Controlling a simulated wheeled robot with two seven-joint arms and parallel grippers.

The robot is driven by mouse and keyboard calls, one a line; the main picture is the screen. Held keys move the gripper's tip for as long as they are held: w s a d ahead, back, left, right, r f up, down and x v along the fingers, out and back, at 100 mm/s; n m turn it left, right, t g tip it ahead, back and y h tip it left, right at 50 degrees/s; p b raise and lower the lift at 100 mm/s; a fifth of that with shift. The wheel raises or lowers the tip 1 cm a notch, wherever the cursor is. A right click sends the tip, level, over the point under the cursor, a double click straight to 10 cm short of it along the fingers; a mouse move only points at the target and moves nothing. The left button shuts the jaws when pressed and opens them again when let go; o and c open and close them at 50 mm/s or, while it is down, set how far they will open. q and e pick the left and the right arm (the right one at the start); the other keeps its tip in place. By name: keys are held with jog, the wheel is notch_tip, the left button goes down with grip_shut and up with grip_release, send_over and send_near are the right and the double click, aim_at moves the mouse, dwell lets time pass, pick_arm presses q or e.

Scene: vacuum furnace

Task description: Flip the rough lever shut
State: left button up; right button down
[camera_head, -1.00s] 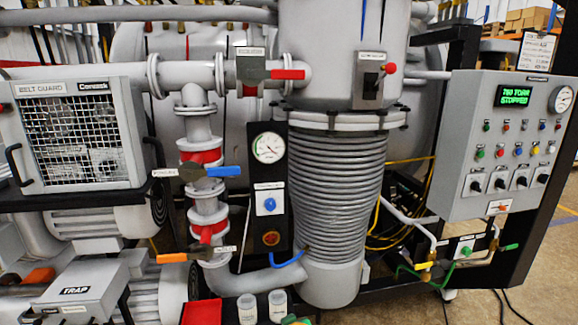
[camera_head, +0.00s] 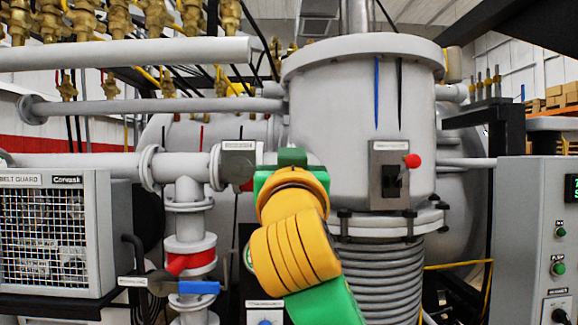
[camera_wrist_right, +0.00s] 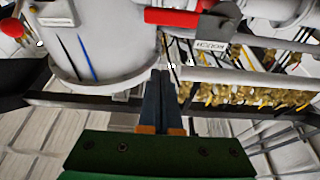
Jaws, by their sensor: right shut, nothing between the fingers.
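The rough lever is a red handle (camera_wrist_right: 185,17) beside a plate labelled ROUGH (camera_wrist_right: 212,44), at the top of the right wrist view, which is turned over. It lies roughly level across the picture. In the head view its valve body (camera_head: 238,163) shows on the grey pipe, but the handle is hidden behind my right gripper (camera_head: 290,160). My right gripper is shut and empty; its fingertips (camera_wrist_right: 161,74) are apart from the red handle in the wrist view. My left gripper is not in view.
A chamber (camera_head: 350,110) with a red-knobbed switch (camera_head: 411,161) stands right of my gripper. A blue lever (camera_head: 199,287) is below left. A horizontal pipe (camera_head: 130,54) and brass valves (camera_head: 120,18) hang above. The control cabinet (camera_head: 525,240) is at the right.

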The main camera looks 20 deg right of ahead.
jog(key=a+r+p+x, duration=0.1)
jog(key=p+x, duration=0.7)
jog(key=x, duration=0.2)
jog(key=f, duration=0.5)
jog(key=shift+d, duration=0.2)
